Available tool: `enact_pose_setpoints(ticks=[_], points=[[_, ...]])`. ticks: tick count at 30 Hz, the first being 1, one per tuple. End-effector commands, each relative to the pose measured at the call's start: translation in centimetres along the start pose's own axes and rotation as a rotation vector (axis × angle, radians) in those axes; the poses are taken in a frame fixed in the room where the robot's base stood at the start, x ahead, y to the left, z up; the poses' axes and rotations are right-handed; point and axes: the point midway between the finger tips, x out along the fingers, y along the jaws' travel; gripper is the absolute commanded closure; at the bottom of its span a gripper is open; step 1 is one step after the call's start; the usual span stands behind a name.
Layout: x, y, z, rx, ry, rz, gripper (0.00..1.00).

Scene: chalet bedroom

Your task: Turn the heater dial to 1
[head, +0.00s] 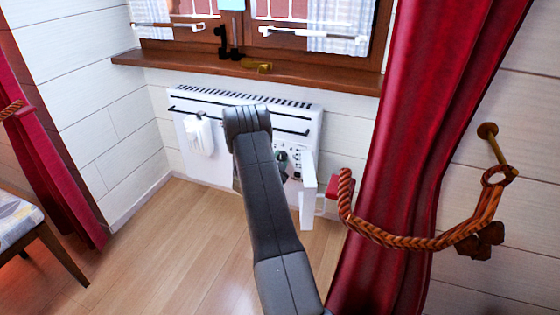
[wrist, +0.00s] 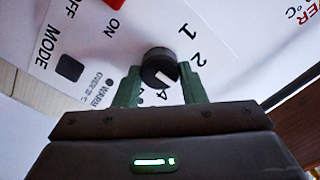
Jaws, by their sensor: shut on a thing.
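The heater (head: 195,110) is a white wall unit under the window, partly hidden behind my arm in the head view. Its control panel (head: 297,160) is at the right end, with a white cover flap (head: 308,190) swung open beside it. In the wrist view the black dial (wrist: 156,62) sits between the two green fingers of my gripper (wrist: 160,74), which is shut on it. A white mark on the dial faces down, near the printed 4. The 1 and 2 show to the right; a finger hides part of the scale.
A black MODE button (wrist: 69,67) and ON/OFF print lie left of the dial. A red curtain (head: 425,130) with a braided tieback (head: 400,240) hangs close on the right. The wooden sill (head: 250,75) is above the heater. The wood floor (head: 170,235) at left is clear.

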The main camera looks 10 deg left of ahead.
Motion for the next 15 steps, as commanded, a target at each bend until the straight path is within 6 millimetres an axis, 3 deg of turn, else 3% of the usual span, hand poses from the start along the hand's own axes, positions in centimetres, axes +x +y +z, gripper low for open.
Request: enact_pose_setpoints(ticks=[8,15], points=[[-0.02,0.01,0.02,-0.058,-0.001,0.002,0.85],[-0.02,-0.03,0.02,-0.217,-0.005,0.006,0.85]])
